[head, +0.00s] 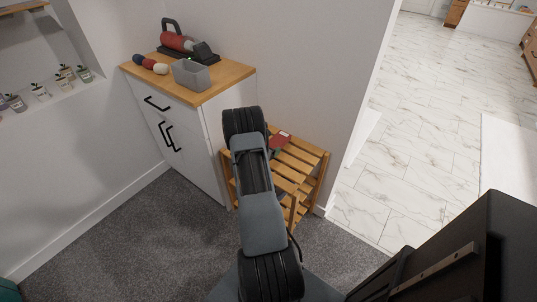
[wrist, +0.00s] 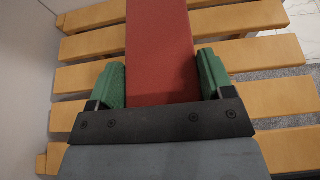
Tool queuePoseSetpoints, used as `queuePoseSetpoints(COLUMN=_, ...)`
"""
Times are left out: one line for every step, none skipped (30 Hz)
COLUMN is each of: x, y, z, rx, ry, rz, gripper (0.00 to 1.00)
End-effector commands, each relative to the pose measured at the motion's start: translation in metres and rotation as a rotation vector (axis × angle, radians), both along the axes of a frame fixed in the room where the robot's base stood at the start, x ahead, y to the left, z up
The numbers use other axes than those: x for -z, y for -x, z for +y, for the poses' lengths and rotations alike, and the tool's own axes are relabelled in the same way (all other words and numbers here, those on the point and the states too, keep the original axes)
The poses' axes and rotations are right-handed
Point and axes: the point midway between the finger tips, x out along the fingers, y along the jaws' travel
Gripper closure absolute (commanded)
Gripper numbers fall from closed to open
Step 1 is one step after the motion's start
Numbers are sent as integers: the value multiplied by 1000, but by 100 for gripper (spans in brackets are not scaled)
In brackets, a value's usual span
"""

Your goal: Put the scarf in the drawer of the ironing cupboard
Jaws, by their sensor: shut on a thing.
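The scarf is a flat red strip (wrist: 160,50) between my green fingertips in the wrist view, over the slatted wooden rack. Its red part (head: 279,141), with a small white patch, also shows past my arm in the head view. My gripper (wrist: 162,85) is shut on it; in the head view my own arm hides most of the gripper. I cannot tell whether the scarf still touches the slats. The ironing cupboard (head: 211,125) is white with a wooden top, left of the rack. Its upper drawer (head: 150,97), with a black handle, looks shut.
The slatted rack (head: 310,155) stands against the wall, right of the cupboard. On the cupboard top are a red and black iron (head: 180,42), a grey box (head: 191,74) and small rolled items (head: 149,64). Carpet (head: 130,220) in front of the cupboard is clear.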

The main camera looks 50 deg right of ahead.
Motion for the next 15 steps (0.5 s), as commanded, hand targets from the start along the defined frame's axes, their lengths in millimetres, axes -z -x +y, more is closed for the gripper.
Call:
queuePoseSetpoints(x=3, y=-2, z=0, rx=-1, ry=0, rz=1, gripper=51)
queuePoseSetpoints(x=5, y=-3, z=0, rx=-1, ry=-1, rz=1, gripper=51)
queuePoseSetpoints(x=8, y=-5, z=-1, rx=-2, ry=-1, rz=1, gripper=51)
queuePoseSetpoints(x=12, y=-5, z=-1, rx=-2, ry=-1, rz=2, gripper=51)
queuePoseSetpoints(x=16, y=-4, z=-1, rx=-1, ry=-2, rz=3, gripper=51)
queuePoseSetpoints(x=23, y=-4, z=0, rx=-2, ry=-3, rz=4, gripper=51)
queuePoseSetpoints(x=26, y=-4, z=0, rx=-2, ry=-3, rz=4, gripper=51)
queuePoseSetpoints(x=30, y=-4, z=-1, rx=-1, ry=-2, rz=3, gripper=51)
queuePoseSetpoints(x=34, y=-4, z=-1, rx=-1, ry=-2, rz=3, gripper=51)
queuePoseSetpoints(x=36, y=-4, z=-1, rx=-2, ry=-1, rz=1, gripper=51)
queuePoseSetpoints(x=36, y=-4, z=-1, rx=-1, ry=0, rz=1, gripper=51)
queuePoseSetpoints(x=36, y=-4, z=-1, rx=-1, ry=0, rz=1, gripper=51)
queuePoseSetpoints(x=36, y=-5, z=-1, rx=-1, ry=0, rz=0, gripper=51)
queuePoseSetpoints(x=36, y=-4, z=-1, rx=-1, ry=0, rz=0, gripper=51)
queuePoseSetpoints(x=36, y=-4, z=-1, rx=-1, ry=0, rz=1, gripper=51)
